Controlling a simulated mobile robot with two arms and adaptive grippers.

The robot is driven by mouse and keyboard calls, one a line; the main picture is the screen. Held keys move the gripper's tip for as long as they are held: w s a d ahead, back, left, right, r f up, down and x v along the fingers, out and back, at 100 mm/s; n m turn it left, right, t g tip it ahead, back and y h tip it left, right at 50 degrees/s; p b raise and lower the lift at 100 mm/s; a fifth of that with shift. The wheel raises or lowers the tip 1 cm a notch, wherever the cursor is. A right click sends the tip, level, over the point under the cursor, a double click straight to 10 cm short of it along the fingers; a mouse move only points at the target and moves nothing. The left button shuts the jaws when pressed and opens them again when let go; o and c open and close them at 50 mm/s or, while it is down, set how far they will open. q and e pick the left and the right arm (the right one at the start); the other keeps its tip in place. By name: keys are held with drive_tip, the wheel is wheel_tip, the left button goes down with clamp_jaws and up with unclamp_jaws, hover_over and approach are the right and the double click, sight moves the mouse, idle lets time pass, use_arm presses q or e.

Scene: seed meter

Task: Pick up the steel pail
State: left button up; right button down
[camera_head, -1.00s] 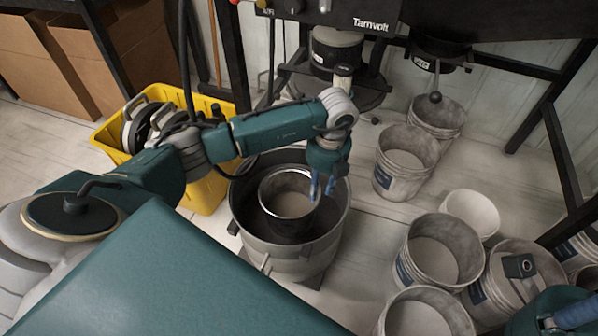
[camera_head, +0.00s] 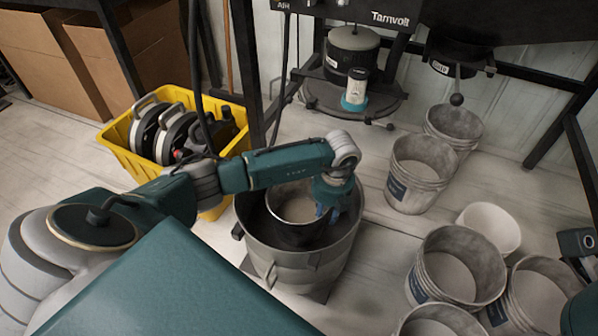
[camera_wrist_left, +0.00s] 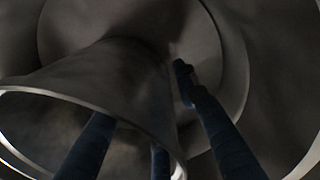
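The steel pail (camera_head: 290,212), a dark round pail with a pale rim, stands inside a large grey drum (camera_head: 305,268) in the head view. My left gripper (camera_head: 327,213) points down at the right side of its rim. In the left wrist view the pail's wall (camera_wrist_left: 110,68) lies between the fingers of the left gripper (camera_wrist_left: 165,125). Two fingers reach in over the rim, and one is outside it, between pail and drum. A gap shows between the outer finger and the wall, so the gripper looks open. My right gripper's fingers are not in view.
The drum wall (camera_wrist_left: 240,60) surrounds the pail closely. A yellow crate (camera_head: 122,139) stands behind left. Grey buckets (camera_head: 447,265) stand at right and farther back (camera_head: 420,172). A small canister (camera_head: 355,92) stands on a round plate under the machine.

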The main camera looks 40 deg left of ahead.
use_arm(q)
clamp_jaws()
drive_tip(key=shift+r, duration=0.2)
